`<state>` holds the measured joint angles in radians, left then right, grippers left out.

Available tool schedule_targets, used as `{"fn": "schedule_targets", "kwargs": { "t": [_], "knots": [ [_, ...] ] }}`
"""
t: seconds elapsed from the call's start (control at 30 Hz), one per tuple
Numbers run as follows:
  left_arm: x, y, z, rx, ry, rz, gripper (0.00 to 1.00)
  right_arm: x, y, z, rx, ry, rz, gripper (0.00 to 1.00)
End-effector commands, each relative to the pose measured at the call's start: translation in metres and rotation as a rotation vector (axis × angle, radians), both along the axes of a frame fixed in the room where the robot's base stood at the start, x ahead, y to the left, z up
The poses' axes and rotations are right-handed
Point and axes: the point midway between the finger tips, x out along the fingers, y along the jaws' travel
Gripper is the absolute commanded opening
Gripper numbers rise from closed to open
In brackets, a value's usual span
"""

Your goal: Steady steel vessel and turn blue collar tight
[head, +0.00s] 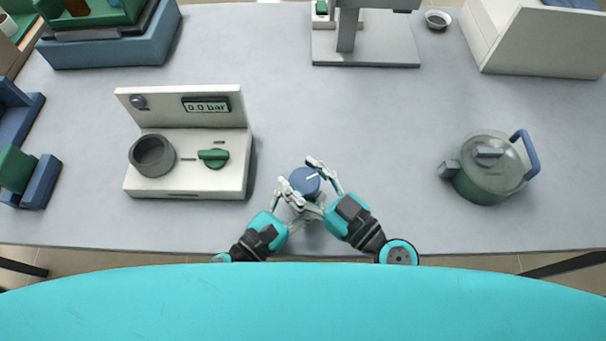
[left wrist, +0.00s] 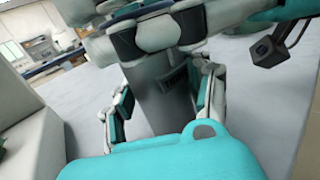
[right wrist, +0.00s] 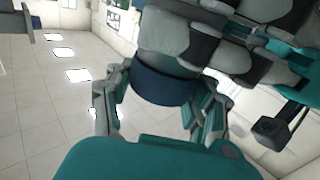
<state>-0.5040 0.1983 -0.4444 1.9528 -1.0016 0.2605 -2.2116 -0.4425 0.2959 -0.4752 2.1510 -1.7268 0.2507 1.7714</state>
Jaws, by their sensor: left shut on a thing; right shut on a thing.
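The steel vessel stands upright on the table near its front edge. Its grey body (left wrist: 165,98) shows between the fingers of my left gripper (left wrist: 160,112), which is shut on it. The blue collar (head: 305,181) sits on top of the vessel, with a white mark on its upper face. My right gripper (head: 318,178) is shut on the collar from above the left gripper. In the right wrist view the dark blue collar (right wrist: 163,84) lies between the right fingers. In the head view the grippers hide most of the vessel body.
A white pressure station (head: 185,182) with a grey round socket (head: 152,155), a green knob (head: 213,158) and a display reading 0.0 bar (head: 206,105) stands to the left. A green kettle-like pot (head: 488,180) stands to the right. A grey stand (head: 366,52) is at the back. The table between is clear.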

Motion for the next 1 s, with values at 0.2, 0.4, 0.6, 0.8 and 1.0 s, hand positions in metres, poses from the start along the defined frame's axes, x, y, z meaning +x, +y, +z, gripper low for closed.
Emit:
{"fn": "schedule_targets", "kwargs": {
  "t": [0.2,0.4,0.6,0.8,1.0],
  "knots": [
    [0.0011,0.001,-0.0001,-0.002,0.003,0.004,0.0,-0.0004,-0.0001,0.0004,0.007,0.009,-0.185,0.21],
    [0.0015,0.0013,-0.0001,-0.002,0.003,0.005,0.0,0.0016,0.0004,0.0036,0.008,-0.005,-0.308,0.21],
    [0.001,0.0012,-0.0009,-0.001,0.005,0.005,0.0,0.0012,0.0005,0.0029,0.003,-0.002,-0.427,0.2],
    [0.0013,0.0015,-0.0011,0.001,0.004,0.005,0.0,0.0011,-0.0007,0.0006,0.001,0.008,-0.545,0.2],
    [0.0016,0.0019,-0.001,0.002,0.004,0.007,0.0,0.0011,-0.0015,0.0001,-0.002,0.007,-0.635,0.2]
  ]
}}
